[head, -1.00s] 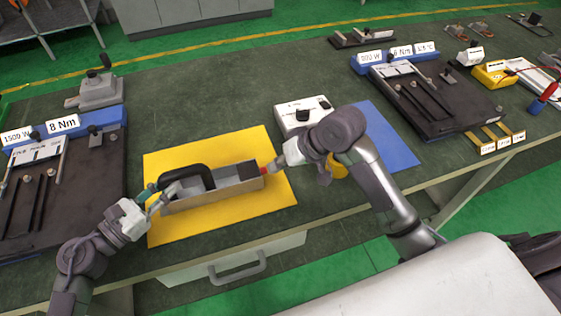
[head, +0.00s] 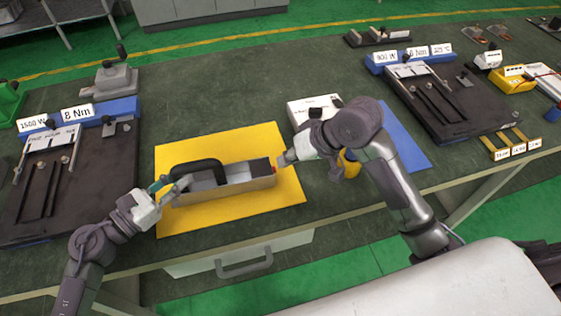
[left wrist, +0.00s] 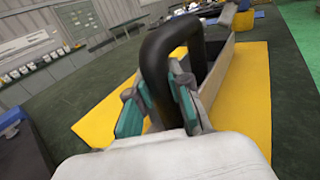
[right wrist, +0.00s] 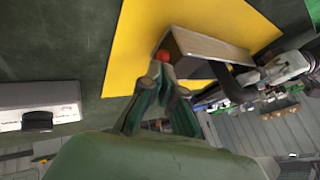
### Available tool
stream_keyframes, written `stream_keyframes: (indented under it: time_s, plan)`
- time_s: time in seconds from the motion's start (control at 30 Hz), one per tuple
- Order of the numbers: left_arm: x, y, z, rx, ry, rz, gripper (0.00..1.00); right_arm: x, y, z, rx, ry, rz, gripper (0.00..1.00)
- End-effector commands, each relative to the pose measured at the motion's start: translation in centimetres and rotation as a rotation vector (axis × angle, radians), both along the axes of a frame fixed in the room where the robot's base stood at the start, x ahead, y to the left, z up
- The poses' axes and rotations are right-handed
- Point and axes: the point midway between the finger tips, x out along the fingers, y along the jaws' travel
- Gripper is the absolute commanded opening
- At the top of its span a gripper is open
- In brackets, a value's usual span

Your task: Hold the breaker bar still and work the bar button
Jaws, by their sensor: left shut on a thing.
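The breaker bar is a long grey box (head: 245,180) with a black arched handle (head: 212,163), lying on a yellow mat (head: 270,135). A red button (head: 273,169) sits on its right end; it also shows in the right wrist view (right wrist: 162,55). My left gripper (head: 170,188) is shut on the near left end of the black handle; the left wrist view shows its green-padded fingers (left wrist: 162,85) on either side of it. My right gripper (head: 281,162) has its fingertips together right by the red button. I cannot tell whether they touch it.
A white box (head: 308,108) with a black knob stands behind my right gripper. A blue mat (head: 405,140) lies to the right. Dark fixtures on blue bases stand at left (head: 70,180) and right (head: 440,100). A drawer (head: 240,255) is under the table's front edge.

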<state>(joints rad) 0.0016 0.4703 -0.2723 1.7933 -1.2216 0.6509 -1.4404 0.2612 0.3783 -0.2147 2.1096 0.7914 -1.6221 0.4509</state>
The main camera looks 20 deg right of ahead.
Motion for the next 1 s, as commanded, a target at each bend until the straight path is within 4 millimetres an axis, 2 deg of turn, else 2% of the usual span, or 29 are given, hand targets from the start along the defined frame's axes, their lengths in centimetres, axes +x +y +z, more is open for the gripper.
stream_keyframes:
  time_s: [0.1,0.33,0.83,0.87,1.0]
  plan:
    - [0.0,0.1,-0.1,-0.001,0.004,0.002,0.00,-0.8,-1.4,2.0,-0.007,-0.004,-0.004,0.00]
    - [0.1,0.2,-0.1,-0.001,0.003,0.006,0.00,-2.0,-3.1,4.5,-0.010,-0.002,-0.007,0.00]
    - [0.2,0.3,0.0,0.000,0.001,0.008,0.00,-2.3,-3.5,5.1,-0.010,0.000,-0.010,0.00]
    - [0.2,0.3,0.0,0.000,0.001,0.008,0.24,-2.3,-3.5,5.1,-0.010,0.000,-0.010,0.00]
    - [0.2,0.3,0.0,0.000,0.001,0.008,0.47,-2.3,-3.5,5.1,-0.011,0.000,-0.010,0.00]
